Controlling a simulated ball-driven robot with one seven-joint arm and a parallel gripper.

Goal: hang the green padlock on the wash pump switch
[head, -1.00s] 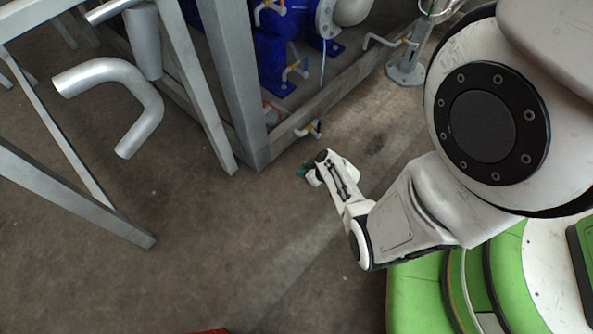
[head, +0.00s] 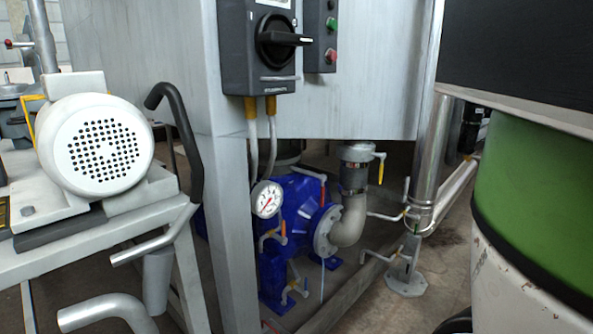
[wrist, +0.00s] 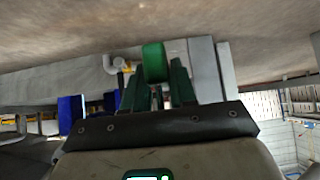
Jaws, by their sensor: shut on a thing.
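A dark grey switch box with a black rotary handle (head: 280,39) is mounted on the metal panel at the top of the head view. The handle points sideways to the right, and the box label is too small to read. The green padlock (wrist: 153,62) shows in the wrist view at the fingertips. My gripper (wrist: 157,88) is shut on it, with a dark green finger on each side. The padlock's shackle is not clear in this view. My gripper and the padlock are out of the head view, so their distance from the switch cannot be told.
A box with green and red buttons (head: 322,35) hangs right of the switch. Below are a blue pump (head: 295,205), a gauge (head: 267,199) and valve pipes. A white motor (head: 97,145) on a metal frame stands left. A green-and-white drum-like body (head: 535,200) fills the right.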

